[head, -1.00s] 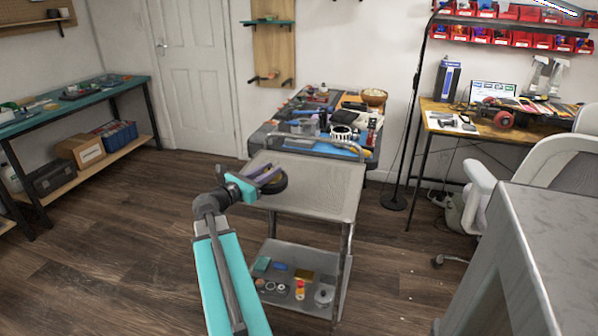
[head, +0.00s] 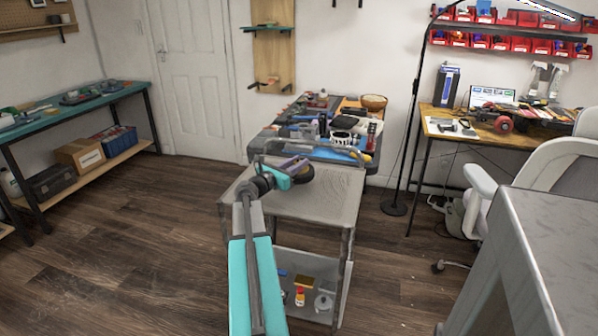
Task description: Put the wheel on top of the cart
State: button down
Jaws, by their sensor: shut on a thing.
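The cart (head: 328,208) is a grey metal trolley with an empty-looking top shelf and a lower shelf holding small items. My gripper (head: 298,170) is over the back left part of the cart top, with purple fingers shut on the dark round wheel (head: 304,176). The wheel is partly hidden by the gripper. It appears above the top surface, but I cannot tell whether it touches it. My teal arm covers part of the cart's left side.
A cluttered workbench (head: 268,147) stands right behind the cart. A wooden desk (head: 512,137) with a skateboard, a white chair (head: 545,172) and a grey metal surface (head: 530,245) are at right. A teal bench (head: 62,114) is at left. Wooden floor (head: 120,240) is clear at left.

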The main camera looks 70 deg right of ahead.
dwell(0.3)
jog(key=shift+f+b, duration=0.3)
jog(key=shift+f, duration=1.4)
jog(key=shift+f, duration=0.15)
jog(key=c, duration=1.5)
grip_release()
jog(key=shift+o, duration=0.2)
jog(key=shift+a, duration=0.2)
jog(key=v, duration=1.1)
jog(key=shift+w+a+p, duration=0.15)
jog(key=shift+a+p, duration=0.15)
